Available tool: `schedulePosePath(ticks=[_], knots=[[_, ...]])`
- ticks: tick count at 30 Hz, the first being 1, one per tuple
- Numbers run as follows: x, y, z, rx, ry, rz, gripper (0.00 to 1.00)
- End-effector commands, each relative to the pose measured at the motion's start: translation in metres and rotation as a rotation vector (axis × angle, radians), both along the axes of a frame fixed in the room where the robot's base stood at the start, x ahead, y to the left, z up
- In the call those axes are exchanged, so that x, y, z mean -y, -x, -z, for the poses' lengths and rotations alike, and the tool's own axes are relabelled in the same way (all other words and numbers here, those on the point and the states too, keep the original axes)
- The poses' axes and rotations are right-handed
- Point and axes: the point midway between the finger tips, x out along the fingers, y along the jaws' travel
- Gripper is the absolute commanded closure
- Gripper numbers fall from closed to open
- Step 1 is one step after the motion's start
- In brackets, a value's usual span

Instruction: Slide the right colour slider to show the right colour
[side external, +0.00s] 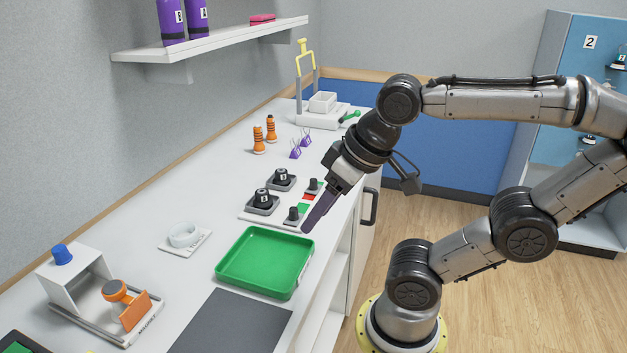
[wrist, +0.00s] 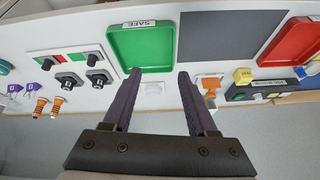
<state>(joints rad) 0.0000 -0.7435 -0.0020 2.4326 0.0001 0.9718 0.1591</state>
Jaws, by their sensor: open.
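A white slider panel (side external: 265,221) lies on the counter near its front edge. Two dark slider knobs, one nearer (side external: 292,214) and one farther (side external: 313,186), stand beside red and green colour patches. Two black units with round knobs (side external: 262,203) sit behind the sliders. In the wrist view the slider panel (wrist: 38,56) is at upper left, with both slider knobs (wrist: 77,57) and the patches visible. My gripper (side external: 305,229) is open and empty, above the counter's front edge by the panel. In the wrist view its fingertips (wrist: 158,74) are apart, right of the panel.
A green tray (side external: 265,262) lies close to the panel, with a white dish (side external: 185,236) behind. Orange bottles (side external: 258,140) and purple items (side external: 295,152) stand farther back. A dark mat (side external: 230,325) and orange-handled stamp (side external: 115,291) are nearer the camera. A wall shelf (side external: 215,48) hangs above.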

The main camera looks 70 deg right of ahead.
Motion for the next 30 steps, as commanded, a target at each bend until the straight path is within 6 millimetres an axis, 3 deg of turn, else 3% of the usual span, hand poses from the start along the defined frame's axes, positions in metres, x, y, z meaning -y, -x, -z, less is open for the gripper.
schedulePosePath(ticks=[3,8,11,15,20,23,27,30], knots=[[0.006,-0.02,-0.028,-0.017,-0.048,0.125,0.42],[0.027,-0.055,-0.058,-0.06,-0.106,0.333,0.42],[0.049,-0.081,-0.072,-0.097,-0.14,0.48,0.42],[0.095,-0.119,-0.082,-0.151,-0.187,0.703,0.42],[0.163,-0.151,-0.076,-0.215,-0.236,0.945,0.42],[0.212,-0.163,-0.063,-0.255,-0.264,1.082,0.42],[0.278,-0.165,-0.033,-0.312,-0.295,1.23,0.42],[0.315,-0.158,-0.01,-0.346,-0.313,1.302,0.42]])
